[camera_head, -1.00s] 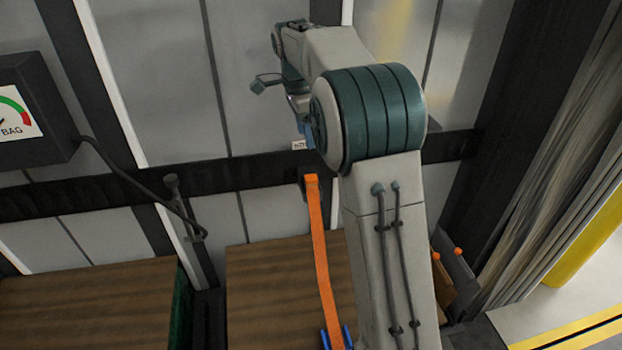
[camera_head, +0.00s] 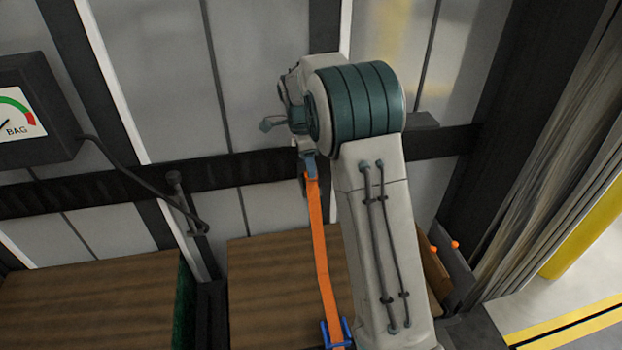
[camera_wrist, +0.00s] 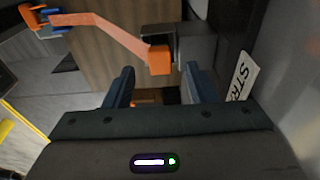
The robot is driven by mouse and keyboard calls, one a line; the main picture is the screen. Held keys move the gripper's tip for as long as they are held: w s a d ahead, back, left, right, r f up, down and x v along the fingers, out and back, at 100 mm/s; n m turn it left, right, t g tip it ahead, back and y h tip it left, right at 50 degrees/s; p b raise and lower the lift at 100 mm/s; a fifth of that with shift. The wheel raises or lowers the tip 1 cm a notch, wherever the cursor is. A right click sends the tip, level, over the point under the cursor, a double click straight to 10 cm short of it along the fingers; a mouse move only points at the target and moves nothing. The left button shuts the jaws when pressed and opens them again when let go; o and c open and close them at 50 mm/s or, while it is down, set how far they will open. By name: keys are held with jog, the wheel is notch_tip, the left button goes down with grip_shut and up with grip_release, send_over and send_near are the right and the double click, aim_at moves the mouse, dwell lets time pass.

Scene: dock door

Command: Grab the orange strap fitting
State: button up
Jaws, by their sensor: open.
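The orange strap fitting (camera_wrist: 160,60) is a small block at the wall end of the orange strap (camera_head: 318,240). It sits against a dark grey bracket (camera_wrist: 190,45) in the wrist view. My gripper (camera_wrist: 159,72) is open, with one dark finger to each side of the fitting's line. The fitting shows just beyond the fingertips, roughly centred; I cannot tell whether it is between them. In the head view my gripper (camera_head: 310,165) is at the strap's top end and hides the fitting. A blue buckle (camera_head: 338,334) holds the strap's lower end.
A brown wooden crate (camera_head: 275,285) stands below, with another at the left. A black rail (camera_head: 95,188) runs along the grey wall. A gauge box (camera_head: 30,110) with a cable hangs at the left. A white label (camera_wrist: 242,75) lies close beside the right finger.

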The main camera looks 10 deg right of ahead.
aim_at(311, 182)
jog(key=shift+d+f, duration=0.2)
jog(key=shift+f, duration=1.15)
grip_shut()
jog(key=shift+r, duration=0.2)
